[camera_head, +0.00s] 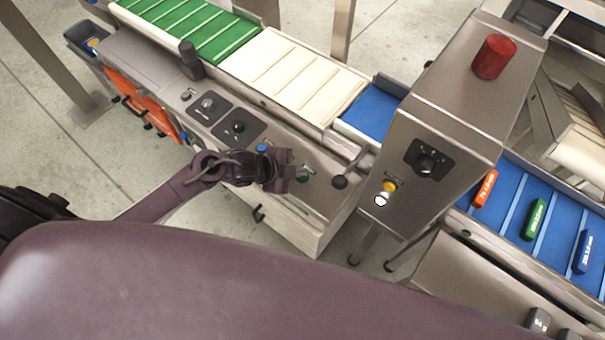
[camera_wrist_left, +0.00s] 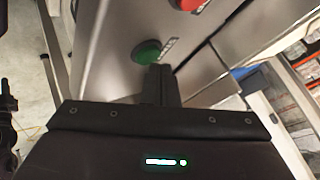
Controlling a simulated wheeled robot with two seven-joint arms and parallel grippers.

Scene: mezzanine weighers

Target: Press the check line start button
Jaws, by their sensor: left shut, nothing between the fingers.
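A round green button (camera_wrist_left: 147,52) sits on the grey metal panel in the left wrist view, with a small label beside it that I cannot read. It shows in the head view as a small green spot (camera_head: 303,176), partly hidden by my gripper. My left gripper (camera_head: 288,165) is shut and empty, held over the panel right beside the green button. In the left wrist view its closed fingertips (camera_wrist_left: 161,72) reach the button's lower right edge. I cannot tell whether they touch it. My right gripper is not in view.
A red button (camera_wrist_left: 190,3) is on the same panel. A blue button (camera_head: 262,148), a black-knobbed lever (camera_head: 340,182) and black dial plates (camera_head: 238,127) are nearby. A tall metal cabinet (camera_head: 455,100) with yellow and white buttons stands to the right. Conveyor belts (camera_head: 300,80) run behind.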

